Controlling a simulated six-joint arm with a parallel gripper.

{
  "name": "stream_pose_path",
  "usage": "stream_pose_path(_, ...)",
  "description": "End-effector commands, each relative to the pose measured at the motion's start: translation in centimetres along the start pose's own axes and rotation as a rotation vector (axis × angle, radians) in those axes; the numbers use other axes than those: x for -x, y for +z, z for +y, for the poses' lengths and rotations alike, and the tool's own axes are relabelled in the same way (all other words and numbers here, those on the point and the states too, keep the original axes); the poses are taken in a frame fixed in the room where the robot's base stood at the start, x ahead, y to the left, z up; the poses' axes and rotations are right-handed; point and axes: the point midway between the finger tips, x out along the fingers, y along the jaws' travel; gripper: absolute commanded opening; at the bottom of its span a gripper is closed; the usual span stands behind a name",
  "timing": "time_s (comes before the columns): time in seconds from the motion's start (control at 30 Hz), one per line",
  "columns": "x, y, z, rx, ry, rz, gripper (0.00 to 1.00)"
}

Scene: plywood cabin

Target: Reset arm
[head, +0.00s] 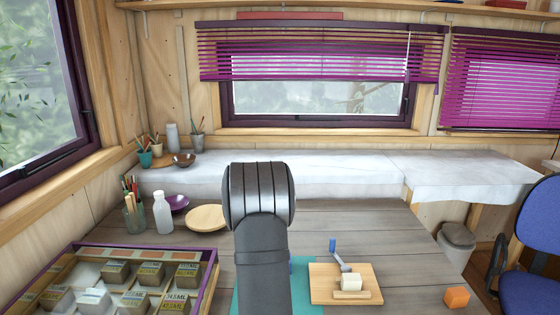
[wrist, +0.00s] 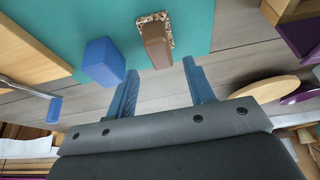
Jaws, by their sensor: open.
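My gripper (wrist: 160,66) shows in the wrist view with two blue fingers spread apart and nothing between them. Beyond the fingertips, a brown block (wrist: 156,45) stands at a speckled square (wrist: 167,20) on the teal mat (wrist: 95,12). A blue block (wrist: 103,62) is beside it, to the left in that view. Whether the fingers touch either block I cannot tell; they look apart. In the head view my arm stands upright in the middle and hides the gripper, both blocks and much of the mat (head: 306,285).
A purple-rimmed tray (head: 215,265) of labelled blocks is at left. A white bottle (head: 163,213) and wooden disc (head: 206,217) stand behind. Table beyond the board is clear.

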Motion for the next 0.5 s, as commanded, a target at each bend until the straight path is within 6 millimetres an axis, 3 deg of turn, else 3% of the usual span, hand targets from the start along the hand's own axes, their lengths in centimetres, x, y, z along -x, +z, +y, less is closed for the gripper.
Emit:
stream_pose_path(0.37, -6.3, 0.0, 0.0, 0.0, 0.0, -0.001, 0.49)
stream_pose_path(0.5, -4.7, -0.7, 0.0, 0.0, 0.0, 0.003, 0.49)
